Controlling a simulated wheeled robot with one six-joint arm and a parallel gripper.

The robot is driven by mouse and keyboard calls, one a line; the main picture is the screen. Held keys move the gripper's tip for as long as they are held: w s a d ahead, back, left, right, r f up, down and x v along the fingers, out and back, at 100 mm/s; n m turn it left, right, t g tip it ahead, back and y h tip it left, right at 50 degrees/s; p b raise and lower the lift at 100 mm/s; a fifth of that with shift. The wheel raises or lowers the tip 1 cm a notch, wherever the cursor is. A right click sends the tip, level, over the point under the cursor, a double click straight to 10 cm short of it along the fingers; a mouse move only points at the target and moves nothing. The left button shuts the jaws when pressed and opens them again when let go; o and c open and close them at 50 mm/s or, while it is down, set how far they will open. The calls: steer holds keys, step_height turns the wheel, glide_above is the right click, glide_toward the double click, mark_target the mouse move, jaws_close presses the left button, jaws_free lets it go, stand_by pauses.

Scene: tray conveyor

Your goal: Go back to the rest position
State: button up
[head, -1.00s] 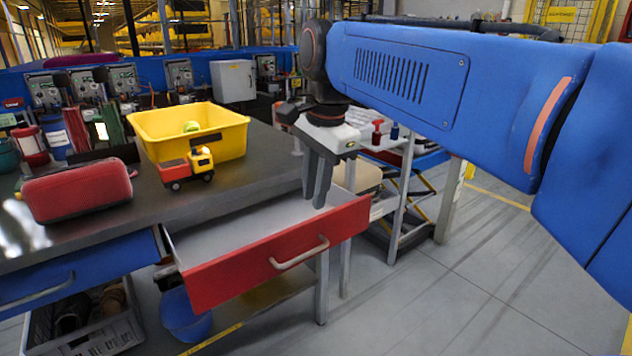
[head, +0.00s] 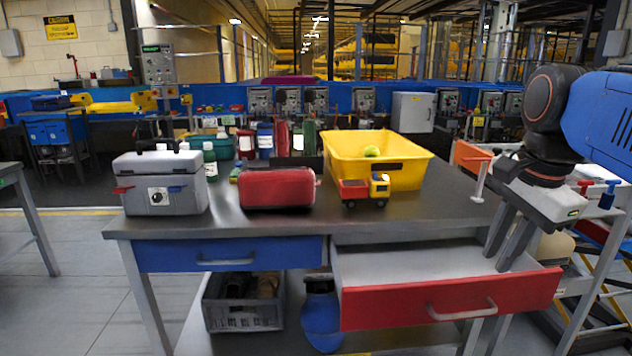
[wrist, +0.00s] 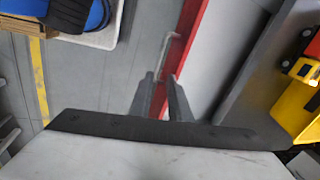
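My gripper (head: 507,260) hangs at the right, its fingers pointing down over the right end of an open drawer with a red front (head: 450,298). Its two grey fingers are parted with nothing between them. The wrist view shows the fingers (wrist: 160,100) too, with a gap, and the red drawer front (wrist: 190,45) below them. The drawer's visible inside looks empty. My arm extends off the right edge of the head view.
The bench top (head: 300,222) carries a grey toolbox (head: 160,195), a red case (head: 277,190), a yellow bin (head: 372,172) with a green ball (head: 371,152), and a toy truck (head: 364,190). The blue drawer (head: 225,255) is shut. Floor at the left is clear.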

steer(key=s+a+f+n+t, duration=0.1)
steer(key=s+a+f+n, duration=0.1)
steer(key=f+n, duration=0.6)
steer(key=s+a+f+n+t, duration=0.1)
steer(key=s+a+f+n, duration=0.1)
steer(key=f+n, duration=0.6)
step_height(320, 180, down, 3)
steer(key=shift+s+a+r, duration=0.15)
steer(key=shift+s+a, duration=0.05)
steer(key=shift+a, duration=0.4)
